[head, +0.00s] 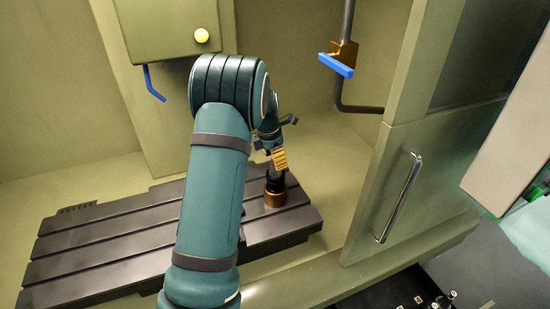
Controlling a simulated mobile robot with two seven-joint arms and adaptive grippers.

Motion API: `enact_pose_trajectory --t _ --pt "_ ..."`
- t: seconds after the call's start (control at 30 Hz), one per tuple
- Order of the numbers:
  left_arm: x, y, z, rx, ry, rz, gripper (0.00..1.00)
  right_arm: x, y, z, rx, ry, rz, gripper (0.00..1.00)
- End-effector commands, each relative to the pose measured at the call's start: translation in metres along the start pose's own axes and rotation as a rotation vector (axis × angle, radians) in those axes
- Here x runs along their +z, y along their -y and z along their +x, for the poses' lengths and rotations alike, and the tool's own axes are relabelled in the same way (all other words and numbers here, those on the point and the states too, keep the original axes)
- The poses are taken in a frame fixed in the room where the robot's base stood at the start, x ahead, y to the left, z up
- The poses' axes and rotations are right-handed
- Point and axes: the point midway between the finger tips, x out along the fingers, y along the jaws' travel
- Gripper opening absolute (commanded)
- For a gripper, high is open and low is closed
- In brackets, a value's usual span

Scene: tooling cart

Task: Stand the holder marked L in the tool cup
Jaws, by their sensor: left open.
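My left gripper (277,153) is at the far end of my teal arm, above the right part of the slotted dark table. It is open, with a yellowish ribbed finger pad showing; the arm partly hides it. Just below it, a bronze-coloured round cup (275,195) stands on the table. A dark upright piece (276,177) shows in the cup's mouth, just below the fingers. I cannot read any L mark on it. Whether the fingers touch it is unclear. My right gripper is out of view.
The slotted dark table (100,245) lies inside an olive enclosure. A grey pipe with a blue-handled valve (336,65) hangs at the back right. A door with a metal handle (401,197) stands at right. Small dark items (440,302) lie at bottom right.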

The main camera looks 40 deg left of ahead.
Motion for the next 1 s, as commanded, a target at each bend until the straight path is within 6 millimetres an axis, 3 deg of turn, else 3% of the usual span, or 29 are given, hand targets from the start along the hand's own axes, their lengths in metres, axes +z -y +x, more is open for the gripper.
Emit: enact_pose_trajectory --t 0.23,0.7,1.0 --pt "0.0 0.0 -0.01 0.001 0.001 0.0 0.6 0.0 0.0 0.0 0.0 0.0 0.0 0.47" --pt "0.001 0.0 -0.098 0.002 0.003 0.001 0.6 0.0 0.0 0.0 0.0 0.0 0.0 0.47" --pt "0.0 0.0 -0.12 0.0 0.0 0.0 0.6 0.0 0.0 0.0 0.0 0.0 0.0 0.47"
